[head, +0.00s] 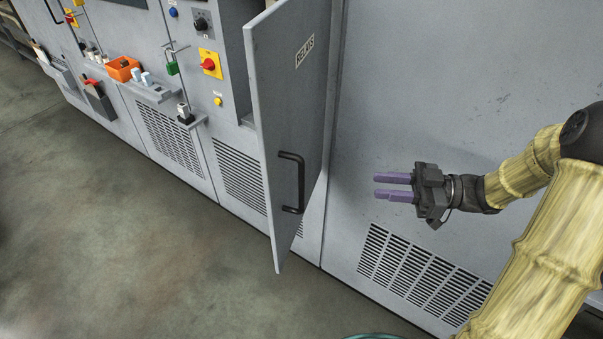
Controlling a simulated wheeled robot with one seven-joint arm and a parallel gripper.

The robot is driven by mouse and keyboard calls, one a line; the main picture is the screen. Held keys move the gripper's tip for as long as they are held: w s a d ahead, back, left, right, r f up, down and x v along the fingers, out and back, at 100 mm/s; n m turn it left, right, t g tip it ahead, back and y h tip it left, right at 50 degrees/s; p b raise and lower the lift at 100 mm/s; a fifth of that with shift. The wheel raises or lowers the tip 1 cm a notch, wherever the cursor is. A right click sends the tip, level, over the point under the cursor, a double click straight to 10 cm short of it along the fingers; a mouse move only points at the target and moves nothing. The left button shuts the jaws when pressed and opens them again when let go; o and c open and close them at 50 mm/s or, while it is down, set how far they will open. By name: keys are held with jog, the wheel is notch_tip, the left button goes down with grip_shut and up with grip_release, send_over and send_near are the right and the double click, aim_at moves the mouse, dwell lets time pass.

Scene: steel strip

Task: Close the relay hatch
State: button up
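The relay hatch (282,110) is a tall grey door labelled "RELAYS". It stands wide open, swung out from the grey cabinet, with its labelled face turned to the right. A black bar handle (299,183) sits low on that face. My gripper (393,186) is to the right of the handle, apart from the door, with its two purple fingers pointing left. The fingers are spread with a gap between them and nothing in it. The cabinet opening behind the door is mostly hidden.
Left of the hatch, the cabinet front carries a red-and-yellow switch (210,64), a black knob (201,23) and small ledges. An orange bin (122,69) stands farther left. A vented panel (420,275) is below my gripper. The floor (130,230) in front is clear.

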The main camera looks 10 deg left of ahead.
jog(key=shift+a, duration=0.1)
jog(key=s+a+p, duration=0.1)
jog(key=a+p, duration=0.4)
jog(key=a, duration=1.2)
jog(key=shift+s+a, duration=0.15)
jog(key=shift+s, duration=0.1)
grip_shut()
